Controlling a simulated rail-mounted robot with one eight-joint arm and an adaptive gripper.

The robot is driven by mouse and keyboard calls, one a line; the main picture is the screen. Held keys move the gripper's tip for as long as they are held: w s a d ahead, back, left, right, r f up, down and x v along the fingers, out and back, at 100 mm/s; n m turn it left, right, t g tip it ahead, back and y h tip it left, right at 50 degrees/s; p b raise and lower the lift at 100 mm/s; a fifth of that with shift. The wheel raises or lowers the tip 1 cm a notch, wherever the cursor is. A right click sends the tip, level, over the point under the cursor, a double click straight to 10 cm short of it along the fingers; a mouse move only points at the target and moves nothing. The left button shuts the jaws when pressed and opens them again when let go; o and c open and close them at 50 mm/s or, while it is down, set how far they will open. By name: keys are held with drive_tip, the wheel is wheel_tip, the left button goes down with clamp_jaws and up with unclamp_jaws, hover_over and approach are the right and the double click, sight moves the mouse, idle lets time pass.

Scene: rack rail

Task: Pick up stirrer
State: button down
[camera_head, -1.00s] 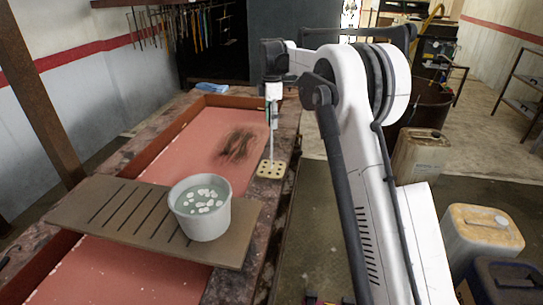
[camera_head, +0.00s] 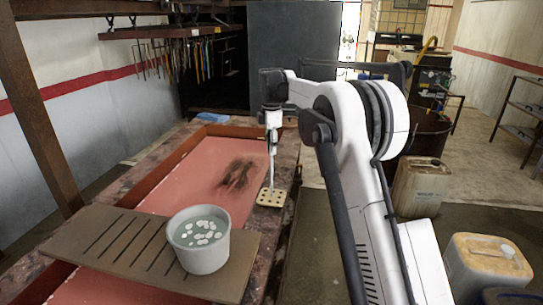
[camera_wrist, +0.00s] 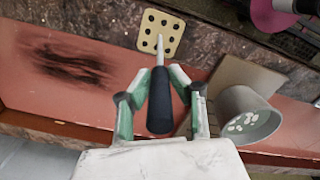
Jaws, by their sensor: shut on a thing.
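The stirrer has a black handle (camera_wrist: 159,105) and a thin pale rod (camera_wrist: 160,48), and its rod also shows in the head view (camera_head: 271,170). My gripper (camera_wrist: 160,82) is shut on the handle, one green finger on each side. In the head view my gripper (camera_head: 272,143) points down at the table's right ledge, with the rod below it. The rod's lower end meets a cream square plate with several holes (camera_head: 271,197), which also shows in the wrist view (camera_wrist: 174,34). I cannot tell whether the plate is joined to the rod or touches the ledge.
A grey bucket (camera_head: 203,258) with pale discs in greenish liquid stands on a slotted brown board (camera_head: 105,243) across the red trough (camera_head: 190,175). A blue cloth (camera_head: 212,117) lies at the far end. Jerrycans (camera_head: 418,190) stand at right.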

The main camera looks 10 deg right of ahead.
wheel_tip(320, 180, up, 3)
drive_tip(key=shift+f, duration=0.1)
drive_tip(key=s+a+r, duration=0.5)
drive_tip(key=a+r, duration=0.5)
drive_tip(key=shift+s+a, duration=0.15)
drive_tip(key=shift+s, duration=0.15)
drive_tip(key=shift+w+p, duration=0.15)
drive_tip(key=shift+p, duration=0.15)
